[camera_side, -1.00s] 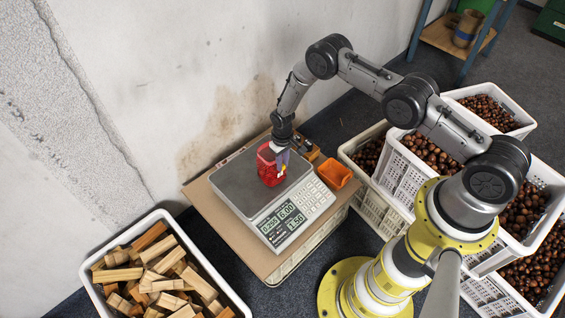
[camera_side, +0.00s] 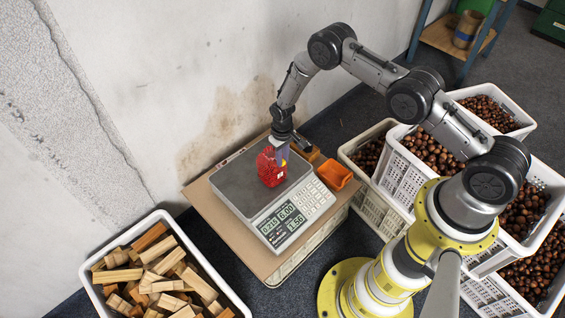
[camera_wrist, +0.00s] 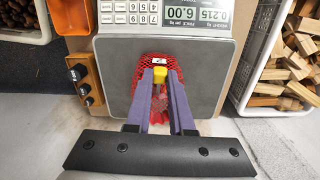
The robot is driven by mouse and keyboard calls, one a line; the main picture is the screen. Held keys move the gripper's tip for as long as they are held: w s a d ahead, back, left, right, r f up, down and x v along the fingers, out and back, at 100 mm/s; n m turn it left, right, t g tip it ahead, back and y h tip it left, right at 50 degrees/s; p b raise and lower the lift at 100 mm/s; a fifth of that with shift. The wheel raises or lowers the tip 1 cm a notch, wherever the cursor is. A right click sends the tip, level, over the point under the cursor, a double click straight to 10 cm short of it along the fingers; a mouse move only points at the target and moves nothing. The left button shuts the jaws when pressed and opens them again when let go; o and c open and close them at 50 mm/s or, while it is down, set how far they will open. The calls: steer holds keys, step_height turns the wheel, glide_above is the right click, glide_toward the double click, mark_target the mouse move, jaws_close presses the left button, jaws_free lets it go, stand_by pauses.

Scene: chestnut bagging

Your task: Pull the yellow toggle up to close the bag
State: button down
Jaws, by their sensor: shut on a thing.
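The red mesh bag (camera_side: 270,170) stands on the scale's grey plate (camera_side: 235,185); it also shows in the wrist view (camera_wrist: 174,64), behind and between my fingers. Its top looks gathered in the side view. The yellow toggle (camera_wrist: 159,74) is between my fingertips at the bag's top, with a small white tag beside it. My gripper (camera_wrist: 159,79) is shut on the toggle, its purple fingers reaching down from above. In the side view my gripper (camera_side: 282,152) is at the right side of the bag's top and partly covers it.
The scale's keypad and display (camera_side: 289,220) face the front. A wooden box with black knobs (camera_wrist: 85,80) is beside the plate. Chestnut crates (camera_side: 405,180) stand right, a wood-block crate (camera_side: 235,296) front left, the wall behind.

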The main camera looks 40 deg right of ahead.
steer(key=shift+r, duration=0.95)
steer(key=c, duration=0.7)
jaws_free()
step_height(320, 180, up, 14)
steer(key=shift+f, duration=0.1)
